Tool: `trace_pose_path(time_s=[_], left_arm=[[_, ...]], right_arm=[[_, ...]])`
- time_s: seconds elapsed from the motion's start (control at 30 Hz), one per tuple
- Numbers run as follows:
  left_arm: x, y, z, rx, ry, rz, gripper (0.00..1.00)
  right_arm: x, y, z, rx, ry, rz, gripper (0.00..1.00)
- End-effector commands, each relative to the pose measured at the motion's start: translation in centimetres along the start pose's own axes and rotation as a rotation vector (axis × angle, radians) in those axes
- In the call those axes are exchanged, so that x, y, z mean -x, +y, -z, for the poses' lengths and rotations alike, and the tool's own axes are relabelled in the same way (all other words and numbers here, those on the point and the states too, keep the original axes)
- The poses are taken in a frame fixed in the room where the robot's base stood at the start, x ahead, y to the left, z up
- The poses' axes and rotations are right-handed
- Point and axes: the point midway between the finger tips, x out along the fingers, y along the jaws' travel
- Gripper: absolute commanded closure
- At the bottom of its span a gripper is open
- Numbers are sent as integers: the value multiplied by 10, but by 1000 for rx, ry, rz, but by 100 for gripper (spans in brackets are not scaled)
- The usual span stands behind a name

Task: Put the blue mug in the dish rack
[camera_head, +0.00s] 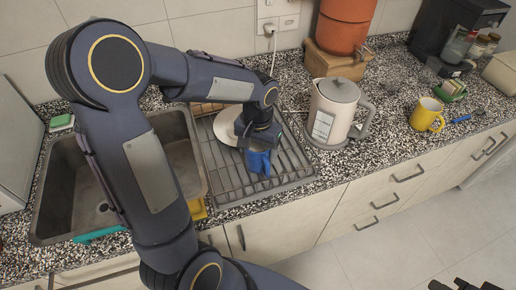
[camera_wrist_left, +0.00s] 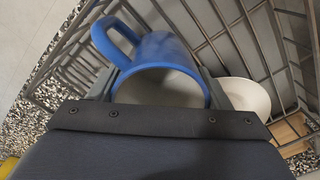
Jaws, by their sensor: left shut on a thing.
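The blue mug (camera_head: 259,161) is over the dish rack (camera_head: 228,178), near the rack's middle, in the head view. My left gripper (camera_head: 258,147) is shut on the mug from above. In the left wrist view the blue mug (camera_wrist_left: 160,62) sits between the fingers, its pale inside facing the gripper and its handle at the upper left. The rack's wires (camera_wrist_left: 228,22) surround it. I cannot tell whether the mug touches the rack floor. My right gripper (camera_head: 465,285) shows only in part at the bottom right edge, away from the rack.
A white plate (camera_head: 225,127) stands in the rack, behind the mug. The sink (camera_head: 70,190) lies left of the rack. A kettle (camera_head: 334,112) stands close on the right. A yellow mug (camera_head: 426,115) is farther right, with clear counter between.

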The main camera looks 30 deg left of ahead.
Motion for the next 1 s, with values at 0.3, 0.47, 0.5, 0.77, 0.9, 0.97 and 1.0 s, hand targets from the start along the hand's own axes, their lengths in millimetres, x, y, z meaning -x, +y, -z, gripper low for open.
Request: trace_pose_path(time_s=[0.3,0.47,0.5,0.77,0.9,0.97,1.0], left_arm=[[0,0,0,0,-1,0,7],[1,0,0,0,0,0,7],[4,0,0,0,0,0,7],[44,0,1,0,6,-1,7],[75,0,1,1,6,-1,7],[88,0,1,0,6,-1,7],[95,0,1,0,5,-1,7]], right_arm=[[0,0,0,0,0,0,100],[1,0,0,0,0,0,100],[3,-1,2,0,0,0,100],[1,0,0,0,0,0,100],[1,0,0,0,0,0,100],[0,0,0,0,0,0,100],[0,0,0,0,0,0,100]])
